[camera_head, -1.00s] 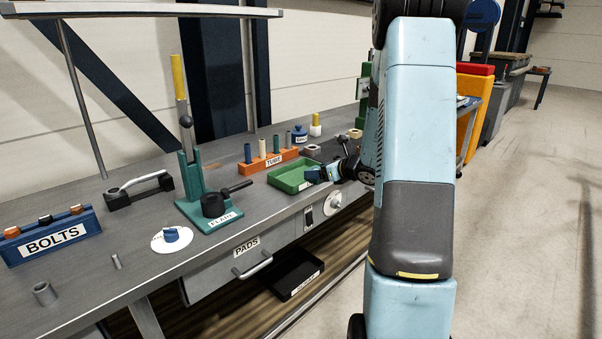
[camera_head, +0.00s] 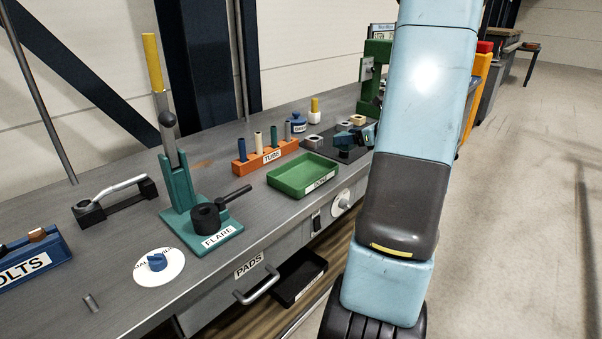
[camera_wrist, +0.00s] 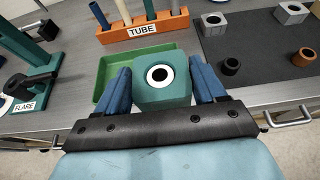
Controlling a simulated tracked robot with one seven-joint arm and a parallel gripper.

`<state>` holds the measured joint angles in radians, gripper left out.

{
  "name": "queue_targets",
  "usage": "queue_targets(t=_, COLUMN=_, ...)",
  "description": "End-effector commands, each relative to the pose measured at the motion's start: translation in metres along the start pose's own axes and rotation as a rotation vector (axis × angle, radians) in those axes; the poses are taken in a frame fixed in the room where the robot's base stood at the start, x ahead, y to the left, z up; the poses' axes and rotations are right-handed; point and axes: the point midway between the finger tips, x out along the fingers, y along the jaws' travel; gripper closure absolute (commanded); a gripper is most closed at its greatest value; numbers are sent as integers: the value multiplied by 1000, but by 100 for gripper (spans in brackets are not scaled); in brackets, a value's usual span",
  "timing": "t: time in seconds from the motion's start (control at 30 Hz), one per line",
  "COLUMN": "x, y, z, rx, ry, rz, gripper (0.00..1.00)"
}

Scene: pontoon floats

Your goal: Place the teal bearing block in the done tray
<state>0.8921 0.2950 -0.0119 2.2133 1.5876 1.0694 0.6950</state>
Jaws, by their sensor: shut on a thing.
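The teal bearing block (camera_wrist: 163,80), with a pale ring around a dark bore, sits between the two blue fingers of my gripper (camera_wrist: 160,66) in the wrist view. My gripper is shut on it. The green done tray (camera_head: 291,189) is on the bench, looks empty in the head view, and shows partly behind the block and left finger in the wrist view (camera_wrist: 108,75). In the head view my gripper (camera_head: 356,131) is small, over the dark mat to the right of the tray, partly hidden by my arm.
The orange tube rack (camera_head: 262,161) stands behind the tray. The dark mat (camera_wrist: 262,50) carries several grey and brown blocks and rings. The teal flare tool (camera_head: 206,222) with its upright lever stands left of the tray. A drawer handle (camera_head: 258,286) juts from the bench front.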

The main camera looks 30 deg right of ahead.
Motion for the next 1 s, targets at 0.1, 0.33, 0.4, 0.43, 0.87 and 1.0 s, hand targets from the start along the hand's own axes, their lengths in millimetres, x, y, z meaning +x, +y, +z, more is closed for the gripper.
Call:
queue_targets(t=0.1, x=15, y=9, z=-2, rx=2, ry=0, rz=2, gripper=78)
queue_targets(t=0.33, x=58, y=34, z=-6, rx=2, ry=0, rz=3, gripper=78)
queue_targets(t=0.4, x=72, y=41, z=-8, rx=2, ry=1, rz=3, gripper=78)
queue_targets(t=0.43, x=77, y=44, z=-8, rx=3, ry=0, rz=2, gripper=78)
queue_targets(t=0.87, x=132, y=69, z=-40, rx=1, ry=0, rz=2, gripper=78)
queue_targets(t=1.0, x=139, y=73, z=-45, rx=0, ry=0, rz=3, gripper=78)
